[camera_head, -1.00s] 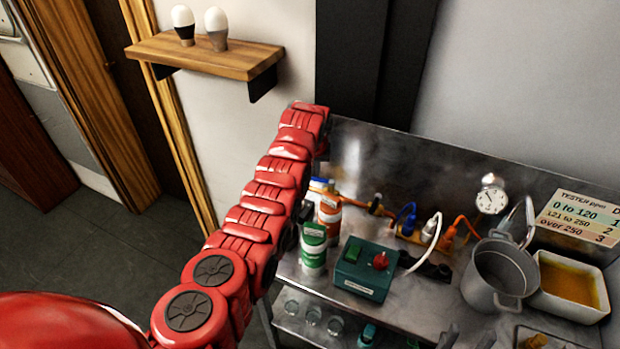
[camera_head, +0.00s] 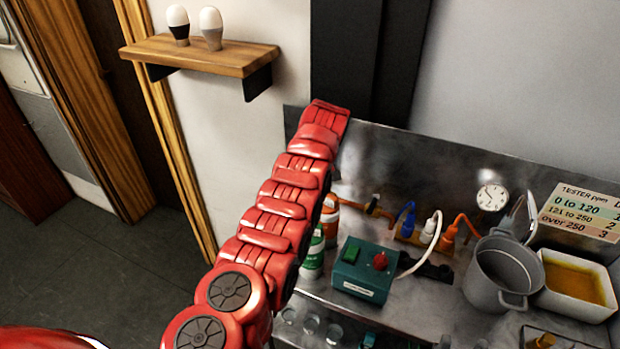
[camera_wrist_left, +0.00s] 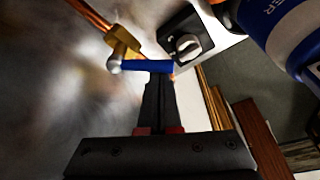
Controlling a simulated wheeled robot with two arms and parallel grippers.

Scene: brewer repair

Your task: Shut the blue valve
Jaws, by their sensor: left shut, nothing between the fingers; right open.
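In the left wrist view the blue valve shows as a blue lever (camera_wrist_left: 148,66) on a brass body (camera_wrist_left: 124,42), set on a copper pipe. The lever lies roughly crosswise in that picture. My left gripper (camera_wrist_left: 160,78) is shut and empty, its fingertips right at the lever; I cannot tell whether they touch it. In the head view my red left arm hides the left gripper and the blue lever.

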